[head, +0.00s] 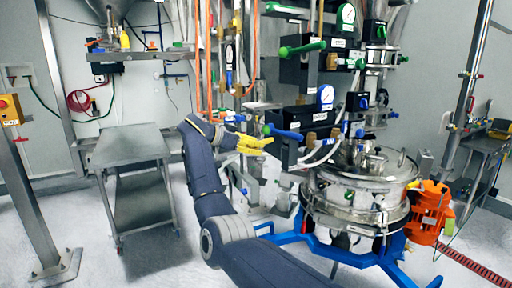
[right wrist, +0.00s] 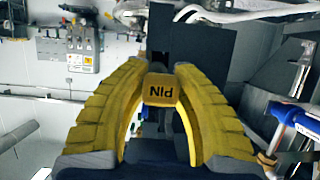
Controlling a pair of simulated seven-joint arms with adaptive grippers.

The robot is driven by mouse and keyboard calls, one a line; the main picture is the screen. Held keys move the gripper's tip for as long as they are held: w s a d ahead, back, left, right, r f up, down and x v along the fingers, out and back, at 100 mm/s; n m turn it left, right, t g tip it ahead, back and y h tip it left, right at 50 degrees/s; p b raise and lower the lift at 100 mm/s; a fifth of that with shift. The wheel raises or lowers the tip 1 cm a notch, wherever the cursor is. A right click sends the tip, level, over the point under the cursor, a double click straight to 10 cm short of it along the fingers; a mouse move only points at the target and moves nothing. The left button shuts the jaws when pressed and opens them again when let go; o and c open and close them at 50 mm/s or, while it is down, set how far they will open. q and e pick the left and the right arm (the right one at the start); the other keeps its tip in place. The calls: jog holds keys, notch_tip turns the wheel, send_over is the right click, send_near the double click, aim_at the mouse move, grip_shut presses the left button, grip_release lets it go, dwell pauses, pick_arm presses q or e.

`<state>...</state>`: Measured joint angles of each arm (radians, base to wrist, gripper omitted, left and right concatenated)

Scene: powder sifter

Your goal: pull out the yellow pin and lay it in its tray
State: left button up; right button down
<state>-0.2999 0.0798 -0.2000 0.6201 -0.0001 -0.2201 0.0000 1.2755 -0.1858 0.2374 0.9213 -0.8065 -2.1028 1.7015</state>
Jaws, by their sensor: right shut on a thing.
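The yellow pin (right wrist: 160,90) is a small yellow block with the word PIN upside down, in the middle of the right wrist view. My right gripper (right wrist: 160,78) is shut on it, one yellow finger on each side. In the head view the right gripper (head: 262,143) is beside the dark block of the sifter's valve column. There the pin cannot be told apart from the yellow fingers. Dark parts lie behind the pin, and I cannot tell whether it is still seated. I cannot make out the pin's tray for sure. My left gripper is not in view.
The steel sifter (head: 362,190) stands on a blue frame (head: 330,256) right of my arm, with an orange motor (head: 428,212). Blue-handled (head: 284,132) and green-handled (head: 303,47) valves are close to the gripper. A bare steel cart (head: 130,146) stands at left.

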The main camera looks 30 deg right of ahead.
jog(key=shift+s+a, duration=0.1)
jog(key=shift+a, duration=2.75)
jog(key=shift+r, duration=0.1)
